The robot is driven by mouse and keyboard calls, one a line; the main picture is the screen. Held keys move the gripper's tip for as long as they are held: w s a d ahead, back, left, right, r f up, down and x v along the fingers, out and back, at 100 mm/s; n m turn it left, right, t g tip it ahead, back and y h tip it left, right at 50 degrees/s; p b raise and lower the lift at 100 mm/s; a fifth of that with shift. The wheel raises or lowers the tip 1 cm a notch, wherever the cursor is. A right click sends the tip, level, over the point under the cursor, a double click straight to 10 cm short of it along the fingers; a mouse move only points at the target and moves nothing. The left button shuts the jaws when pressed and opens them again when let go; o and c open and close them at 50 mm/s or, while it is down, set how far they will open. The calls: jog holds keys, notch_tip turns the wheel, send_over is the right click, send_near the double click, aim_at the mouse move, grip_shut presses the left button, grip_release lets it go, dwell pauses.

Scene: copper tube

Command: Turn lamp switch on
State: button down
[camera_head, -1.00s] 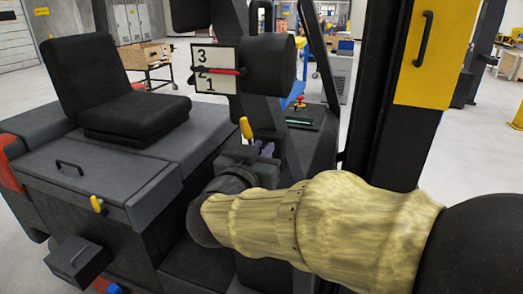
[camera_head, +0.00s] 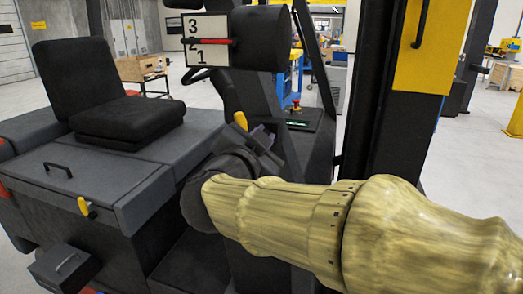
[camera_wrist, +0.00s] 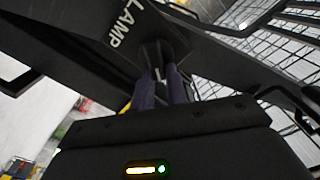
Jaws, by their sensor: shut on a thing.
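In the wrist view, a dark box with the white word LAMP (camera_wrist: 122,25) fills the top. The black lamp switch (camera_wrist: 152,50) sticks out of its face, just beside the lettering. My gripper (camera_wrist: 166,78) has its two dark purple fingers on either side of the switch and is shut on it. The fingers partly cover the switch, and I cannot tell its setting. In the head view my gripper (camera_head: 264,136) is small, tilted and near the dark upright; the switch cannot be made out there.
A dark machine with a black seat (camera_head: 115,95) stands at left. A plate numbered 1 to 3 (camera_head: 200,28) with a red pointer is above my gripper. A yellow lever (camera_head: 240,120) appears beside my gripper. A black post with a yellow panel (camera_head: 422,60) stands at right.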

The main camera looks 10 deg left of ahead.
jog(key=shift+d+f+m+b, duration=0.15)
jog(key=shift+f+m+b, duration=0.05)
jog(key=shift+m+b, duration=0.95)
jog(key=shift+d+f+m+b, duration=0.15)
jog(key=shift+f+m+b, duration=0.05)
jog(key=shift+m+b, duration=0.95)
jog(key=c, duration=1.4)
grip_release()
jog(key=shift+s, duration=0.15)
jog(key=s+a+b, duration=0.1)
jog(key=s+b, duration=0.1)
jog(key=s, duration=1.5)
jog(key=shift+a+b, duration=0.15)
jog(key=shift+b, duration=0.25)
